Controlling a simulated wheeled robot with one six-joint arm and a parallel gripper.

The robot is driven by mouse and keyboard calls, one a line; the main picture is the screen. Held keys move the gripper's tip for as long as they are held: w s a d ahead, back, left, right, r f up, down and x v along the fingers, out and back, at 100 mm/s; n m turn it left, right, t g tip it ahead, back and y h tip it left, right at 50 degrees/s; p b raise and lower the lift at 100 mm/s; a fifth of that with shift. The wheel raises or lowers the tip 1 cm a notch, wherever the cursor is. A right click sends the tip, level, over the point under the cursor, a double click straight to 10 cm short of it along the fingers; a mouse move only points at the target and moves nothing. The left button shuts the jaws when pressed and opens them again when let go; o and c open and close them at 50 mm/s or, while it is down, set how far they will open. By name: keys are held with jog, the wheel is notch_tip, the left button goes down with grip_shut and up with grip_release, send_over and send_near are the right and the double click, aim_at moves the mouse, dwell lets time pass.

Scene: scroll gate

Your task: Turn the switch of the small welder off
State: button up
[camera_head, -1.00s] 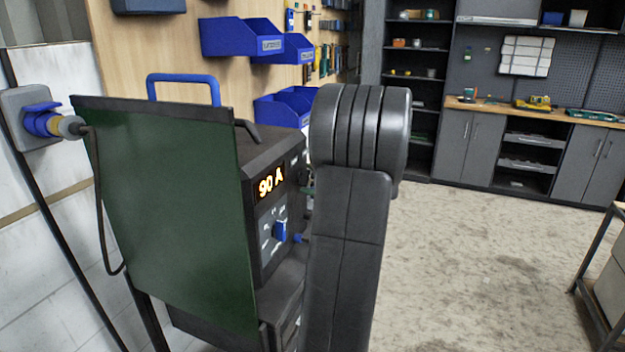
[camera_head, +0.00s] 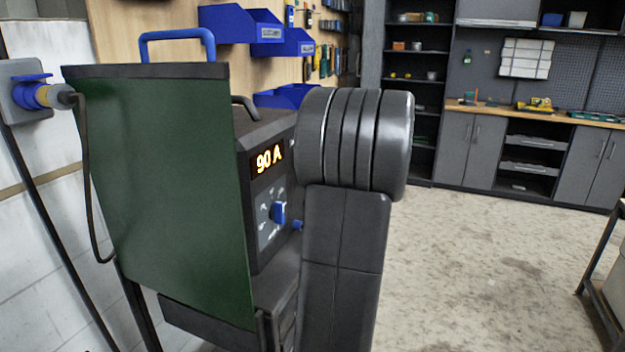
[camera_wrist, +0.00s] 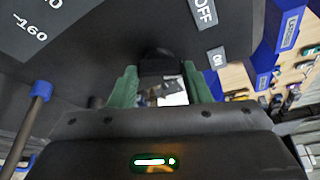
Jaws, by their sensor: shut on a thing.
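The small welder (camera_head: 262,140) stands left of my arm in the head view, with a lit "90 A" display (camera_head: 269,158) and a blue dial knob (camera_head: 279,213). In the wrist view, its dark front panel (camera_wrist: 110,30) carries the labels OFF and ON. A black switch part (camera_wrist: 160,66) shows between the green fingertips of my gripper (camera_wrist: 160,88). My gripper is shut on this switch, and its exact position is hard to read. The ON label (camera_wrist: 216,57) and OFF label (camera_wrist: 204,12) lie to its right. My arm hides the gripper and switch in the head view.
A dark green panel (camera_head: 165,180) covers the welder's near side. A cable runs from a blue wall plug (camera_head: 35,95) at left. Blue bins (camera_head: 240,25) hang behind. The floor (camera_head: 480,260) to the right is clear up to a table frame (camera_head: 600,290).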

jog(key=n+y+b, duration=0.1)
jog(key=n+b, duration=0.3)
jog(key=b, duration=0.4)
jog(key=f+n+t+y+b, duration=0.1)
jog(key=n+b, duration=0.3)
jog(key=b, duration=0.5)
jog(key=n+t+y+b, duration=0.1)
jog(key=n+b, duration=0.3)
jog(key=b, duration=0.5)
jog(key=shift+f+y, duration=0.15)
jog(key=shift+y, duration=0.45)
jog(key=shift+w+n+b, duration=0.1)
jog(key=shift+n+b, duration=0.3)
jog(key=o, duration=1)
jog(key=shift+r, duration=0.2)
jog(key=shift+d, duration=0.1)
jog(key=p+v, duration=0.1)
jog(key=v, duration=1.2)
jog(key=shift+s+d+f+p, duration=0.15)
jog(key=shift+s+f+p, duration=0.15)
jog(key=shift+s, duration=0.05)
